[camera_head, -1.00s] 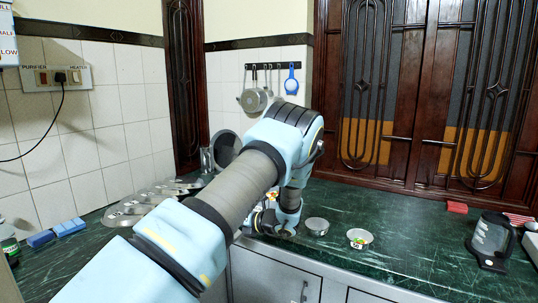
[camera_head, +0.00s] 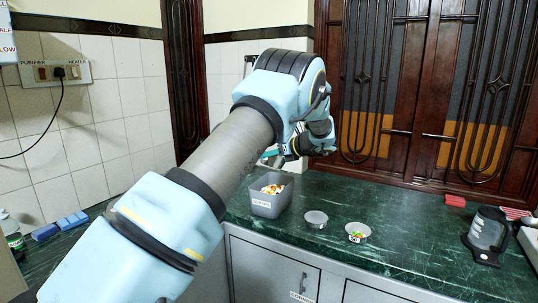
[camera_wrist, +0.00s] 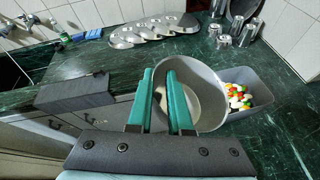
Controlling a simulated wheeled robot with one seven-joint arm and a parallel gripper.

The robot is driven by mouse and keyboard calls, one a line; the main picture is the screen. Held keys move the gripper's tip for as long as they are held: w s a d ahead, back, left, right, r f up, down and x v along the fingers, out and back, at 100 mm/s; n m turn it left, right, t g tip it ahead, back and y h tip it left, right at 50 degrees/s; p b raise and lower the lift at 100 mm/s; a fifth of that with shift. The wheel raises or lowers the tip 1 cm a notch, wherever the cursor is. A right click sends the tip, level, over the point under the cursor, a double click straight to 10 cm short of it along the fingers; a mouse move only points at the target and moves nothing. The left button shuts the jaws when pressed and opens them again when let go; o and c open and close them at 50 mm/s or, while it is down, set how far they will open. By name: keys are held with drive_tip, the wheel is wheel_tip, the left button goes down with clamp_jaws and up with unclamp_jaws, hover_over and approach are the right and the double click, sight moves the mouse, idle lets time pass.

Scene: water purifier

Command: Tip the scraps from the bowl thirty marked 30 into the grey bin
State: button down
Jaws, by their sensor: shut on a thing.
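The grey bin (camera_head: 268,207), labelled on its front, stands on the counter with colourful scraps (camera_head: 272,189) inside. It also shows at the right in the wrist view (camera_wrist: 250,80). My gripper (camera_wrist: 160,75) is shut on the rim of a grey round bowl (camera_wrist: 212,90), held beside and partly over the bin in that view. The visible inside of this bowl looks empty; no number on it shows. In the head view my arm mostly hides the bowl.
A round grey bowl or tin (camera_head: 316,219) stands between the bin and the scrap-filled bowl. A dark jug (camera_head: 488,235) is at the far right. A metal multi-cup tray (camera_wrist: 150,30) and metal cups (camera_wrist: 224,38) lie behind. The middle right counter is free.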

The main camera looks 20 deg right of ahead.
drive_tip(key=b, duration=0.1)
drive_tip(key=f+n+b, duration=0.1)
drive_tip(key=shift+s+a+h+b, duration=0.1)
drive_tip(key=shift+a+h+b, duration=0.1)
drive_tip(key=shift+h+b, duration=0.15)
drive_tip(key=b, duration=0.3)
drive_tip(key=n+b, duration=0.1)
drive_tip(key=b, duration=0.2)
drive_tip(key=shift+s+a+f+t+h, duration=0.2)
drive_tip(key=shift+a+t+h, duration=0.1)
drive_tip(key=shift+h, duration=0.05)
drive_tip(key=b, duration=0.3)
drive_tip(key=shift+s+a+n+h, duration=0.1)
drive_tip(key=shift+a+n+h, duration=0.1)
drive_tip(key=shift+n+h, duration=0.15)
drive_tip(key=shift+b, duration=0.35)
drive_tip(key=shift+a+r+n+b, duration=0.1)
drive_tip(key=shift+r+n+b, duration=0.05)
drive_tip(key=shift+n+b, duration=0.15)
drive_tip(key=shift+s, duration=0.1)
